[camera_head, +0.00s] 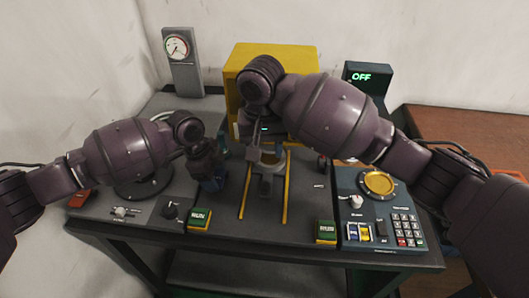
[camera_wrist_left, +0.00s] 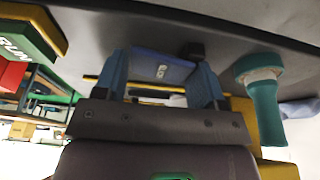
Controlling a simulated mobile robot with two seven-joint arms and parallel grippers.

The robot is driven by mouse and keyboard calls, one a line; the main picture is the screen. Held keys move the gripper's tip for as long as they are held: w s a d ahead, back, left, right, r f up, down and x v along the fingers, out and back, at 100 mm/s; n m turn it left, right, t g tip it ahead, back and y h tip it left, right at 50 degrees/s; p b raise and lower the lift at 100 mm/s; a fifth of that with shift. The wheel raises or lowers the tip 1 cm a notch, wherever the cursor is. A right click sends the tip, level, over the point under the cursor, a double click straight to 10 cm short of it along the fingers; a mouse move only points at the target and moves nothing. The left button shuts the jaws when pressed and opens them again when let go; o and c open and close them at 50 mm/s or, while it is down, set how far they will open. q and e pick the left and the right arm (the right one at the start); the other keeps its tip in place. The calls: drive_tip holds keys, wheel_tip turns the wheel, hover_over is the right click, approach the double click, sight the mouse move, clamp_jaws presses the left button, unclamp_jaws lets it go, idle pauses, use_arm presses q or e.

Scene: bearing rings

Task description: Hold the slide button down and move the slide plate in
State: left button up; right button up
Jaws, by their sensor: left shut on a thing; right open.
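My left gripper (camera_head: 211,180) is low over the machine top, left of the yellow rails. Whether the button is pressed down cannot be told. My right gripper (camera_head: 266,155) is open above the track between the two yellow rails (camera_head: 286,190). A grey piece (camera_head: 267,186) under it, probably the slide plate, is partly hidden by the gripper.
The yellow housing (camera_head: 300,58) stands behind the right arm. Green buttons on yellow bases stand at the front left (camera_head: 199,219) and front right (camera_head: 326,231). A control panel with a keypad (camera_head: 403,228) is at the right. A gauge (camera_head: 177,47) stands at the back left.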

use_arm(q)
drive_tip(key=shift+s+f, duration=0.1)
drive_tip(key=shift+s, duration=0.05)
drive_tip(key=o, duration=1)
drive_tip(key=p+v, duration=0.1)
drive_tip(key=v, duration=1)
use_arm(e)
wheel_tip(320, 180, up, 3)
drive_tip(key=shift+f, duration=0.1)
use_arm(q)
wheel_tip(320, 180, up, 6)
drive_tip(key=p, duration=0.4)
drive_tip(key=shift+p, duration=0.35)
use_arm(e)
wheel_tip(320, 180, up, 7)
drive_tip(key=t, duration=0.1)
drive_tip(key=shift+s, duration=0.15)
